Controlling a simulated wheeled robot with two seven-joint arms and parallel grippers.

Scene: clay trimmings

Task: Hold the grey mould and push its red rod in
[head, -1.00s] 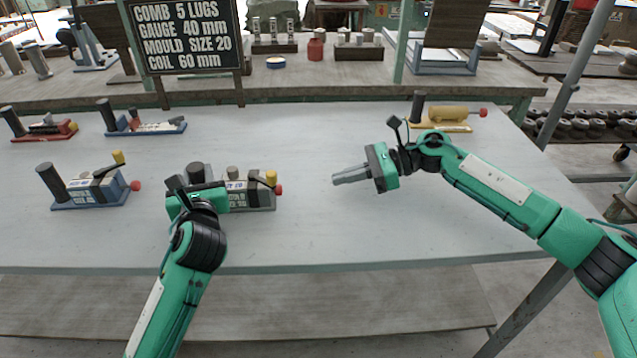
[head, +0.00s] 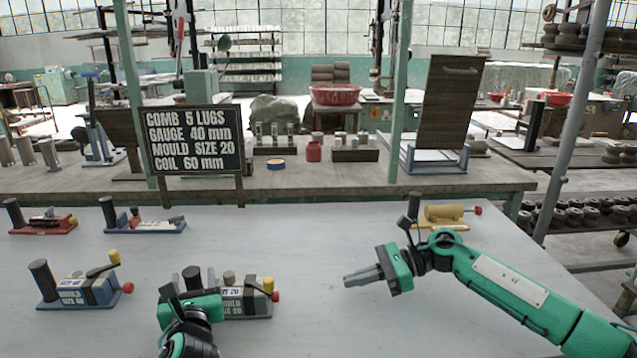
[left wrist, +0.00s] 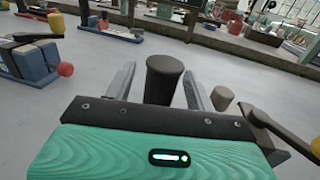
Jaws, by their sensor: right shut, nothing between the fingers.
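The grey mould (head: 232,304) stands on the table, left of the picture's middle in the head view, with a "SIZE 20" label. Its red rod end (head: 276,296) sticks out on the right, below a yellow-tipped lever (head: 268,285). My left gripper (head: 192,290) is over the mould's left part and hides some of it. In the left wrist view its two fingers stand on either side of the dark upright handle (left wrist: 162,80), open, with a gap visible. My right gripper (head: 348,280) is shut and empty, above the table to the right of the red rod end, pointing left.
A blue mould (head: 75,292) with a red knob stands to the left. A red tool (head: 43,222), a blue tool (head: 143,222) and a yellow one (head: 443,217) stand farther back. A black sign (head: 195,138) reads "MOULD SIZE 20". The table between mould and right gripper is clear.

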